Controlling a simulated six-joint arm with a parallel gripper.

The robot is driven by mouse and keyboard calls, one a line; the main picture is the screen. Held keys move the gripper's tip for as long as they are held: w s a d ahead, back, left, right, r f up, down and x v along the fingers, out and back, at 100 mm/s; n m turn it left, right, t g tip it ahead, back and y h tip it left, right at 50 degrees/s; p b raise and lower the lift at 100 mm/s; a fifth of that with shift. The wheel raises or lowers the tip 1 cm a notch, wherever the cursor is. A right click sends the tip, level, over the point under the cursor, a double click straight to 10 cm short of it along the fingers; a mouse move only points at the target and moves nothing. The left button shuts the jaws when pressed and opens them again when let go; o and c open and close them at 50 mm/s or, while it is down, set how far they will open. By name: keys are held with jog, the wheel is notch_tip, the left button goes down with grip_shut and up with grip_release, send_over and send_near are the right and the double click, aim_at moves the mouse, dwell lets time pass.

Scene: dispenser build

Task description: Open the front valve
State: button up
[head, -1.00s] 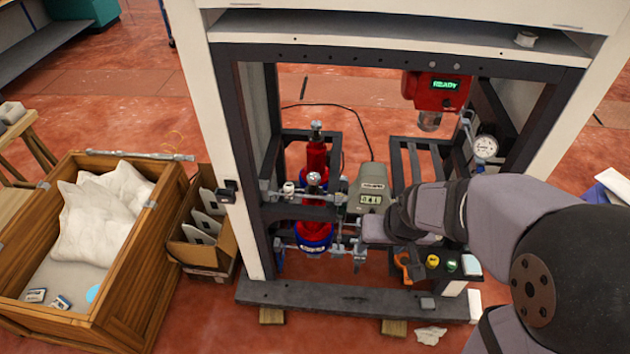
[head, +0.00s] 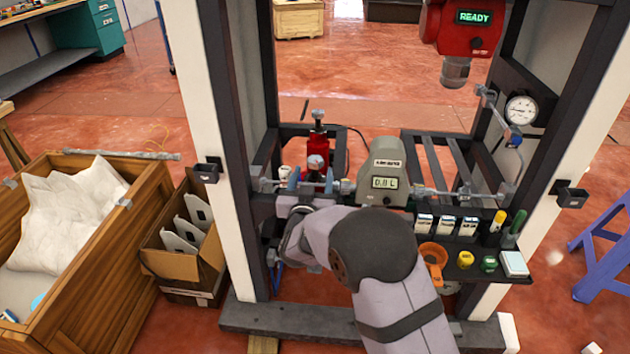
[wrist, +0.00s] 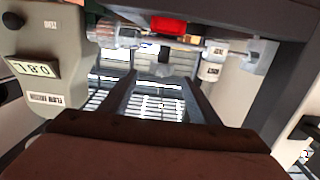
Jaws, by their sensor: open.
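A silver round-topped valve part (head: 316,163) stands at the front of the frame, before the red cylinder (head: 317,146). I take it for the front valve, but cannot tell its open or shut state. My gripper (head: 311,178) is open, its two blue-grey fingertips to the left and right of this part in the head view. Contact is not visible. In the wrist view, the open fingers (wrist: 160,82) reach inward and a small silver part (wrist: 160,70) shows between them. My arm hides the lower front cylinder.
A grey flow meter (head: 384,175) with a lit display sits close right of my gripper on the pipe. A white labelled fitting (wrist: 212,62) is near it on the other side. A red READY unit (head: 470,30) hangs above right. A tray (head: 465,272) holds small items.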

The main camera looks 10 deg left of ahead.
aim_at(314, 167)
jog(key=shift+a+f+t+h+b, duration=0.3)
jog(key=shift+f+t, duration=0.1)
jog(key=shift+f, duration=0.1)
jog(key=shift+w, duration=0.1)
jog(key=shift+w+d+b, duration=0.2)
jog(key=shift+w+b, duration=0.25)
jog(key=shift+w, duration=3.1)
jog(key=c, duration=1.1)
jog(key=shift+o, duration=0.2)
